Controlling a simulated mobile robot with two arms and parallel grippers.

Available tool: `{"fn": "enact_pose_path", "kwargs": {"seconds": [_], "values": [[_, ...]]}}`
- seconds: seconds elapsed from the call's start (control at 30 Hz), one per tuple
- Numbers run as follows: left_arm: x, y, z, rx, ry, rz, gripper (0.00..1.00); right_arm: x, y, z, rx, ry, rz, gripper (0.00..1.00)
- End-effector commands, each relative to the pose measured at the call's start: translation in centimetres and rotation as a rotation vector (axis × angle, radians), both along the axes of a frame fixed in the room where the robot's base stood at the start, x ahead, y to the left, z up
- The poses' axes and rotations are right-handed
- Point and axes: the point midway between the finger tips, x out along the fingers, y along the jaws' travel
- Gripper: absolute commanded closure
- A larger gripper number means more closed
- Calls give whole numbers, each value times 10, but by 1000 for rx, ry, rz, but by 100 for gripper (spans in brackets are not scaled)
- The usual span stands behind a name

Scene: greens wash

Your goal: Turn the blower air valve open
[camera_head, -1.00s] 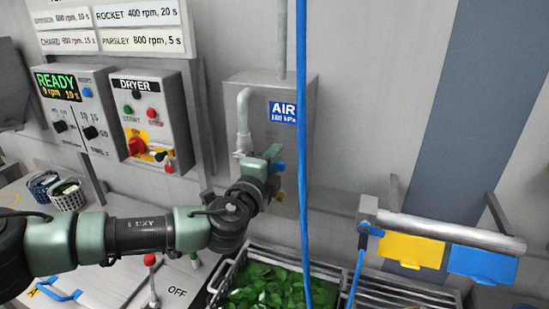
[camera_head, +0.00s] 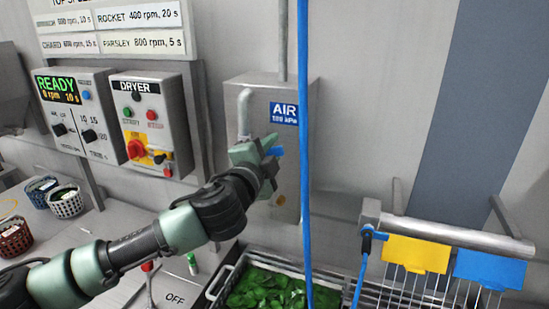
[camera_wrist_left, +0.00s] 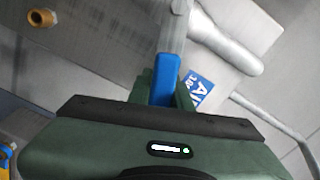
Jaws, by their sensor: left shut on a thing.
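The blower air valve's blue handle (camera_wrist_left: 165,80) sits between the two fingers of my left gripper (camera_wrist_left: 164,92) in the left wrist view. In the head view, the blue handle (camera_head: 275,151) shows just past the fingertips of my left gripper (camera_head: 262,150), in front of the grey air box (camera_head: 262,103) with the blue AIR label (camera_head: 284,113). My left gripper is shut on the handle. The valve body is mostly hidden behind the gripper. My right gripper is not in view.
A blue hose (camera_head: 304,190) hangs right beside the gripper. A crate of greens (camera_head: 265,288) is below. The dryer control box (camera_head: 152,125) is to the left.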

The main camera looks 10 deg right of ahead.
Motion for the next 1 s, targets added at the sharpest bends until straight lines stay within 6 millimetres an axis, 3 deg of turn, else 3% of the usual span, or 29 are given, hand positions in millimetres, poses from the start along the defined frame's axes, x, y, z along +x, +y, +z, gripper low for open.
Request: {"fn": "enact_pose_path", "kwargs": {"seconds": [0.4,0.97,1.0], "values": [[4,6,15,-182,127,0,100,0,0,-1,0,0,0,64],[5,8,18,-213,144,0,100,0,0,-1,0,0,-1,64],[5,8,18,-212,144,0,77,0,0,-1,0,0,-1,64]]}}
